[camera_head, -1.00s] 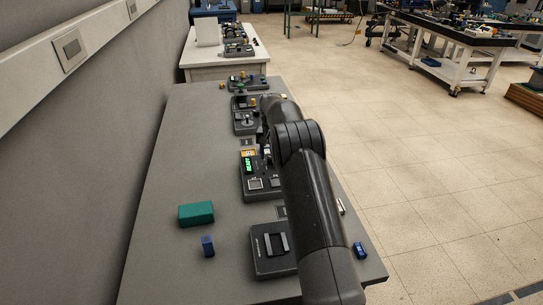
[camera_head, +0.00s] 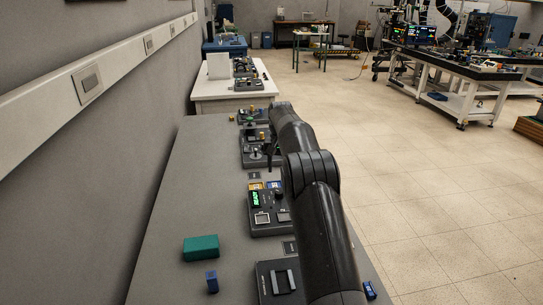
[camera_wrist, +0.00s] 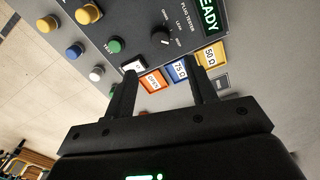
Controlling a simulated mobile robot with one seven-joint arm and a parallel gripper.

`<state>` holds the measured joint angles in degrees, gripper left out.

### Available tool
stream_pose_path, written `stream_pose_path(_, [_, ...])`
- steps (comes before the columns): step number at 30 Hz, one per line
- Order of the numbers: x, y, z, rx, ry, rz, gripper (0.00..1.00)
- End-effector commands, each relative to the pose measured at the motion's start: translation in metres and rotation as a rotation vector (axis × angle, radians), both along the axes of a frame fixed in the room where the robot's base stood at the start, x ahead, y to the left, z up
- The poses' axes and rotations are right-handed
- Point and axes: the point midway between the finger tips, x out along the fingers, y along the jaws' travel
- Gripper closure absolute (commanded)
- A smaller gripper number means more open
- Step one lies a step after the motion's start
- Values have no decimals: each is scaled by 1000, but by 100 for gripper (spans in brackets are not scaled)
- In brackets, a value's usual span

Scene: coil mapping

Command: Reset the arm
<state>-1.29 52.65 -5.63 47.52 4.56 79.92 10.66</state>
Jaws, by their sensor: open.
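My arm (camera_head: 322,215) stretches forward over the right side of the grey bench (camera_head: 190,165) in the head view. Its far end points away from me, and the gripper is not clearly visible there. In the wrist view my gripper (camera_wrist: 160,76) is open, with two dark fingers apart and nothing between them. The fingers are over or near a dark plug tester panel (camera_wrist: 135,22) with a green READY display (camera_wrist: 209,16), a black knob (camera_wrist: 160,36) and coloured buttons. Labels reading 75 Ω (camera_wrist: 180,70) and OPEN (camera_wrist: 153,81) show between the fingers.
A green block (camera_head: 201,248) and a small blue block (camera_head: 212,282) lie at the bench's near left. The tester with a lit green display (camera_head: 256,199) sits left of my arm. A wall lines the left; the floor (camera_head: 430,200) at right is open.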

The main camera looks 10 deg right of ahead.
Motion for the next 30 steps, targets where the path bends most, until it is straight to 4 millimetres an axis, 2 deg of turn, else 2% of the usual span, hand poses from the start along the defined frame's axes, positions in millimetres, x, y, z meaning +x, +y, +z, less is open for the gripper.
stream_pose_path(5, [-16, -2, 34, 4, -30, 6, 48])
stream_pose_path(11, [-57, -3, 91, 10, -84, 21, 48])
stream_pose_path(15, [-92, -3, 125, 13, -121, 36, 48])
stream_pose_path(21, [-148, -2, 165, 15, -175, 58, 48])
stream_pose_path(30, [-243, 2, 201, 10, -256, 97, 48])
